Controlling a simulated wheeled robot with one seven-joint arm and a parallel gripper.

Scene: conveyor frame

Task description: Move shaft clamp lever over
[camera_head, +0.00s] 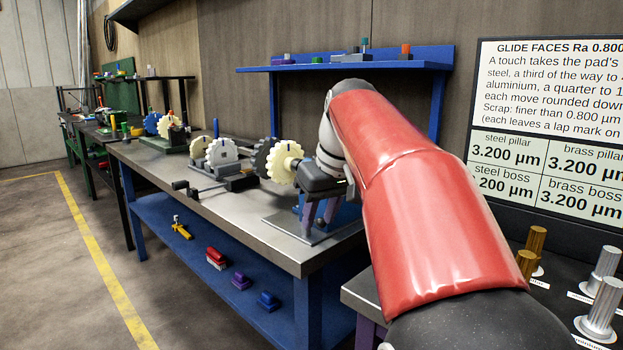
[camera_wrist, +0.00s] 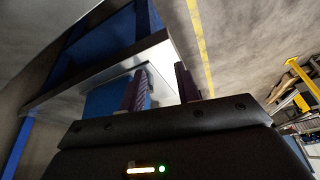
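My gripper (camera_head: 319,222) is above the near right end of the steel-topped workbench (camera_head: 160,165), with its two purple fingers pointing down. In the wrist view, the fingers (camera_wrist: 158,85) stand apart with nothing visible between them. A blue block (camera_wrist: 103,98) on a pale plate shows beside the left finger. In the head view, a blue fixture (camera_head: 346,213) is partly hidden behind the gripper and arm. A dark bar with a knob-like end (camera_head: 181,186) lies low in front of the grey gear; I cannot tell whether it is the shaft clamp lever.
A cream gear (camera_head: 283,162) and a dark gear (camera_head: 262,156) stand left of my gripper. A grey gear (camera_head: 221,152) is farther left. A blue shelf (camera_head: 400,64) hangs behind my arm. Metal pillars (camera_head: 602,308) stand at lower right. Floor in front is clear.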

